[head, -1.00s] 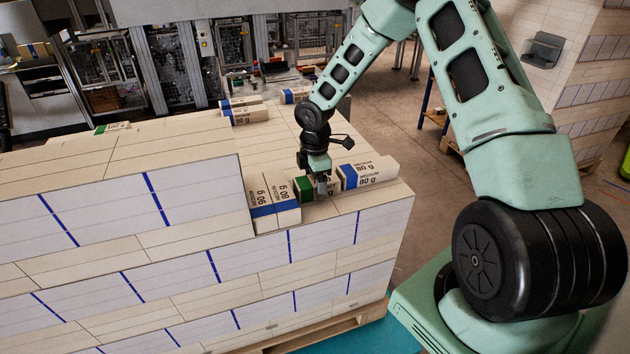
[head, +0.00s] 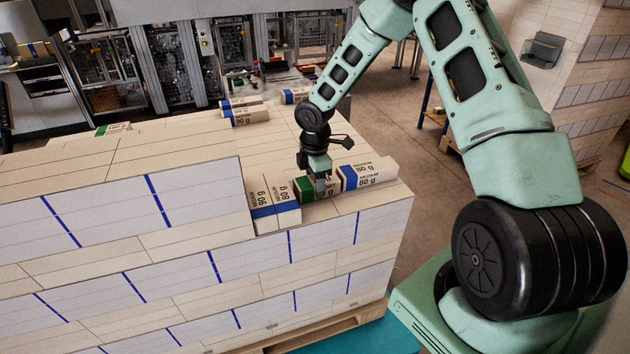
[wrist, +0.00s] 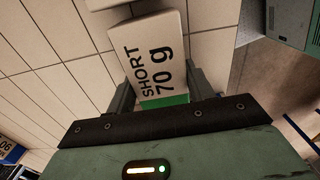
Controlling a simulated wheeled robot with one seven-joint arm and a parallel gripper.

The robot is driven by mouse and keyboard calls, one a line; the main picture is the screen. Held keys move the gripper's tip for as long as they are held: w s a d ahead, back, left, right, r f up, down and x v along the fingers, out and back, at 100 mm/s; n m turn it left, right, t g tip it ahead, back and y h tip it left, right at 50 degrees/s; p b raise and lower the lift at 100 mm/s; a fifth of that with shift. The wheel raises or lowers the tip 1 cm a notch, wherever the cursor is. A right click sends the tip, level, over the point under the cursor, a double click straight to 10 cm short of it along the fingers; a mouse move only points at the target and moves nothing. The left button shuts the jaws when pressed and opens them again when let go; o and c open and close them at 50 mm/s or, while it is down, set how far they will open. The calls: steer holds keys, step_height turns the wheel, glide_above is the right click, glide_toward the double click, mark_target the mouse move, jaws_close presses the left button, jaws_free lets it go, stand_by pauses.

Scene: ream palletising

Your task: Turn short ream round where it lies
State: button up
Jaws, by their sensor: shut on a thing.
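The short ream is white with a green band and the print "SHORT 70 g"; it shows in the wrist view (wrist: 152,58) and, partly covered by my gripper, in the head view (head: 307,189). In the head view its green end points left. My gripper (head: 321,186) points down over it on the stack's top. In the wrist view the fingers of my gripper (wrist: 163,98) stand on either side of the green-banded end, shut on the ream. I cannot tell whether the ream touches the surface below.
The large ream stack (head: 180,150) extends left and back. More blue-banded reams (head: 248,114) lie farther back. The stack's right edge is near.

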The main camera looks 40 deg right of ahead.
steer(key=n+p, duration=0.3)
steer(key=n, duration=0.1)
steer(key=shift+s+r, duration=0.1)
steer(key=shift+r, duration=0.15)
steer(key=shift+f+n+p, duration=0.25)
steer(key=shift+n+p, duration=0.25)
steer(key=shift+n, duration=0.3)
steer(key=shift+r+n+p, duration=0.25)
steer(key=shift+n+p, duration=0.45)
steer(key=shift+p, duration=0.15)
steer(key=shift+s+n+p, duration=0.1)
steer(key=shift+n+p, duration=0.7)
steer(key=shift+n, duration=0.3)
steer(key=shift+n+p, duration=0.6)
steer(key=shift+n, duration=0.3)
steer(key=shift+f+n, duration=0.25)
steer(key=shift+n, duration=0.05)
